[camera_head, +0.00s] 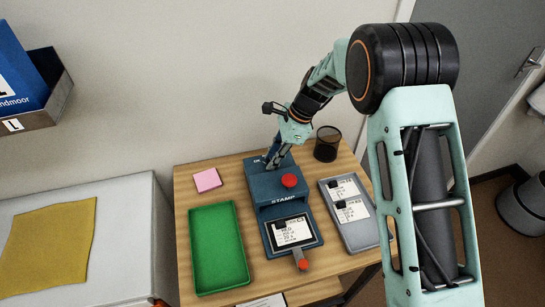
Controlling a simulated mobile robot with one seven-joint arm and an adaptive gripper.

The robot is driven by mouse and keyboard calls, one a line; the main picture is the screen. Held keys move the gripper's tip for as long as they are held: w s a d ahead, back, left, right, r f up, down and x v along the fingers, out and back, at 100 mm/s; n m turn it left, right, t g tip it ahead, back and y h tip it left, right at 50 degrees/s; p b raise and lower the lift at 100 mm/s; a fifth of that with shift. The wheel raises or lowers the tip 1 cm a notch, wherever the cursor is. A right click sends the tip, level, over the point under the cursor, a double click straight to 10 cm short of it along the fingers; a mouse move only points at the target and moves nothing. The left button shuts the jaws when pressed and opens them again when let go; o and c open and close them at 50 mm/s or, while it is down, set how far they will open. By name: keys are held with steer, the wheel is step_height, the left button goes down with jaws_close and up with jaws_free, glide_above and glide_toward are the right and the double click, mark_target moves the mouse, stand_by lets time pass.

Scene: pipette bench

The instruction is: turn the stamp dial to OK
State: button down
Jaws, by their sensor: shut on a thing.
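The blue stamp machine (262,187), marked STAMP on its front, stands in the middle of the wooden table. A red round button (289,181) is on its top. My gripper (274,164) reaches down from behind and above, with its fingers at the back top of the machine. It is shut on the dial there. The fingers hide the dial, and its pointer and OK mark cannot be read. A bit of white lettering shows just left of the fingers. A card (291,230) with printed text lies in the machine's front tray, with a red-tipped lever (303,264) in front.
A green tray (218,248) is left of the machine and a grey tray (366,233) with cards is right. A pink note pad (207,180) and a dark mesh cup (327,143) stand near the back edge. My arm covers the right side.

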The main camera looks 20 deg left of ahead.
steer(key=n, duration=0.2)
steer(key=n+g+h, duration=0.1)
steer(key=n, duration=0.1)
steer(key=shift+w+n, duration=0.2)
steer(key=shift+n, duration=0.1)
steer(key=shift+a+n+g+h, duration=0.1)
steer(key=shift+n+g+h, duration=0.5)
steer(key=shift+n, duration=1.2)
steer(key=c, duration=2)
jaws_free()
